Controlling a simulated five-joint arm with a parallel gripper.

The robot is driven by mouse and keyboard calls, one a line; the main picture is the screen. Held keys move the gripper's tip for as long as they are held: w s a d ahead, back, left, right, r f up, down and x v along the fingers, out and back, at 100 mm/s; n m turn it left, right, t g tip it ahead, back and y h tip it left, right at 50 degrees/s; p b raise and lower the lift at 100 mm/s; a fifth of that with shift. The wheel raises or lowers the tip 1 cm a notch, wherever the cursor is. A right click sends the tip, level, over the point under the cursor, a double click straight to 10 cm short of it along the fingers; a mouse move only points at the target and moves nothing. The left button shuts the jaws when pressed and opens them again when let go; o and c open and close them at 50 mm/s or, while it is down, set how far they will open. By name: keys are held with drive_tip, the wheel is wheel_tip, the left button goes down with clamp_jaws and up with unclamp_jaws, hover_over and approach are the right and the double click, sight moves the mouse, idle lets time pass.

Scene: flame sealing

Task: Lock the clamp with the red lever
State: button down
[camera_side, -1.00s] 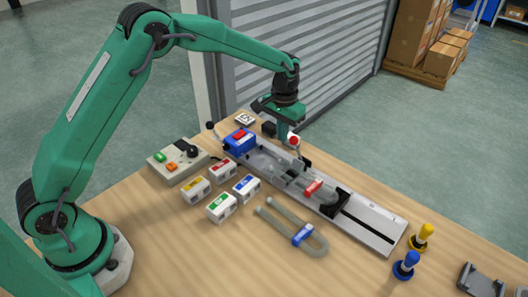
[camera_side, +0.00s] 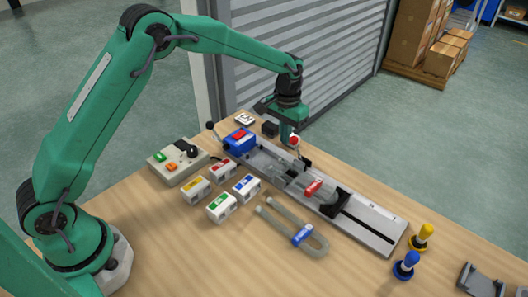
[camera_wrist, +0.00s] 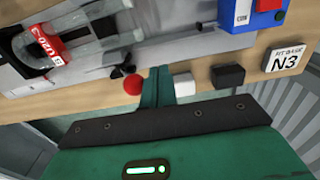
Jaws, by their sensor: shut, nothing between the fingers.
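The red ball knob (camera_side: 294,140) of the lever stands at the far edge of the grey rail fixture (camera_side: 370,222), with a small dark part beside it. In the wrist view the red knob (camera_wrist: 133,85) is just left of my fingers (camera_wrist: 158,84). My gripper (camera_side: 286,137) is shut and empty, pointing down right beside the knob. I cannot tell whether it touches the knob. A clear glass vessel with a red label (camera_side: 313,187) lies in the fixture, and it also shows in the wrist view (camera_wrist: 45,45). The clamp's jaw is not clearly visible.
A blue block with a red top (camera_side: 239,141) sits at the fixture's left end, beside a black-knobbed lever (camera_side: 211,125). Several white boxes (camera_side: 221,207), a control box (camera_side: 178,161) and a U-shaped tube (camera_side: 302,235) lie in front.

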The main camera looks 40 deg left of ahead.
sight(296, 139)
drive_tip(key=shift+d+r, duration=0.15)
drive_tip(key=shift+d, duration=0.75)
drive_tip(key=shift+d+r, duration=0.1)
drive_tip(key=shift+d, duration=0.2)
drive_tip(key=shift+s+d+r, duration=0.1)
drive_tip(key=shift+d, duration=0.55)
idle(0.3)
drive_tip(key=shift+d+r, duration=0.2)
drive_tip(key=shift+d, duration=0.15)
drive_tip(key=shift+r, duration=0.1)
idle(0.3)
drive_tip(key=shift+d, duration=0.65)
drive_tip(key=shift+a, duration=0.2)
drive_tip(key=shift+a, duration=0.35)
drive_tip(key=shift+a, duration=0.1)
